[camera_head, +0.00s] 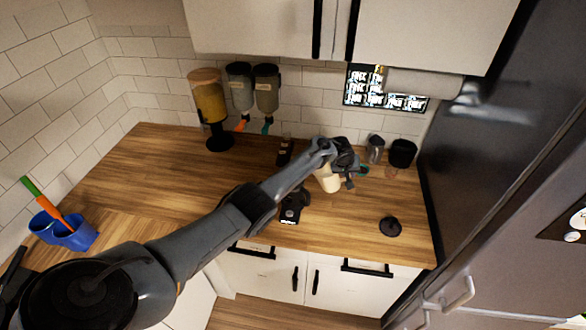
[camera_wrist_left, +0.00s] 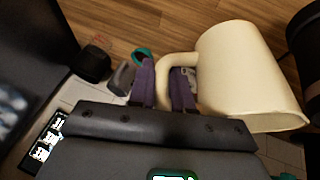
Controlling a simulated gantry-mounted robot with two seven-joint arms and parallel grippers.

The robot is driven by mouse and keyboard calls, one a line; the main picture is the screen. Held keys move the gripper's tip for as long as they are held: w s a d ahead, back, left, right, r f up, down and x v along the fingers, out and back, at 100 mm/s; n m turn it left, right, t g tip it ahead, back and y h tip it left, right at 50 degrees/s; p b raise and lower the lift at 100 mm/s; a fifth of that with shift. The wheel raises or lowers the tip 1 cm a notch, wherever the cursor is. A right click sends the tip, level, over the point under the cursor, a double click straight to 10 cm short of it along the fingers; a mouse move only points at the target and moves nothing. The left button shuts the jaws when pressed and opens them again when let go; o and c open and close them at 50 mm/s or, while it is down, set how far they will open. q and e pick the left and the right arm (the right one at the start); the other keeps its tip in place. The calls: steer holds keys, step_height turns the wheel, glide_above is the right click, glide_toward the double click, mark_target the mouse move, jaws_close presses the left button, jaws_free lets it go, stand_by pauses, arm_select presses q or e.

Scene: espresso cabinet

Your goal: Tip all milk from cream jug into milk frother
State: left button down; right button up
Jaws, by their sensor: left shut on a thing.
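The cream-coloured jug (camera_head: 328,180) is at my left gripper, above or at the right part of the wooden counter. In the left wrist view the jug (camera_wrist_left: 245,75) shows large, with its handle at the left. My left gripper (camera_wrist_left: 168,85) is shut on that handle. The jug's inside and any milk are hidden. A black device with a small light front (camera_head: 291,209), possibly the milk frother, stands left of and nearer than the jug. A dark cylinder (camera_wrist_left: 306,40) at the left wrist view's right edge may be the same device. My right gripper is not in view.
A grey jar (camera_head: 375,149) and a black container (camera_head: 402,154) stand behind to the right. A round black object (camera_head: 390,227) lies near the front edge. Dispensers (camera_head: 209,105) are at the back wall, a blue holder (camera_head: 65,232) at left. The left counter is largely clear.

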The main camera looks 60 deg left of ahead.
arm_select(q)
steer(key=shift+s+a+r+t+p, duration=0.2)
steer(key=shift+r+p, duration=0.25)
steer(key=shift+s+a+r+t+p, duration=0.15)
steer(key=shift+r+t+p, duration=0.05)
steer(key=shift+r+p, duration=0.2)
steer(key=shift+s+a+r+n+t+h+p, duration=0.35)
steer(key=shift+s+r+t+h+p, duration=0.3)
steer(key=shift+p, duration=0.45)
steer(key=shift+s+a+r, duration=0.25)
steer(key=shift+r, duration=0.1)
steer(key=shift+s+r+t, duration=0.15)
steer(key=shift+s+t, duration=0.15)
steer(key=shift+t, duration=0.15)
steer(key=shift+s+a+r+p, duration=0.15)
steer(key=shift+a+r+p, duration=0.05)
steer(key=shift+r+p, duration=0.2)
steer(key=shift+s+a+r+t+h, duration=0.15)
steer(key=shift+s+t+h, duration=0.1)
steer(key=shift+t, duration=0.15)
steer(key=shift+s+r, duration=0.1)
steer(key=shift+r, duration=0.15)
steer(key=shift+s+a+r+n+t+h+b, duration=0.25)
steer(key=shift+s+r+t+h+b, duration=0.1)
steer(key=shift+r+t+b, duration=0.25)
steer(key=shift+s+a+r+n+t+h+b, duration=0.2)
steer(key=shift+s+r+t+h+b, duration=0.1)
steer(key=shift+r+t+b, duration=0.25)
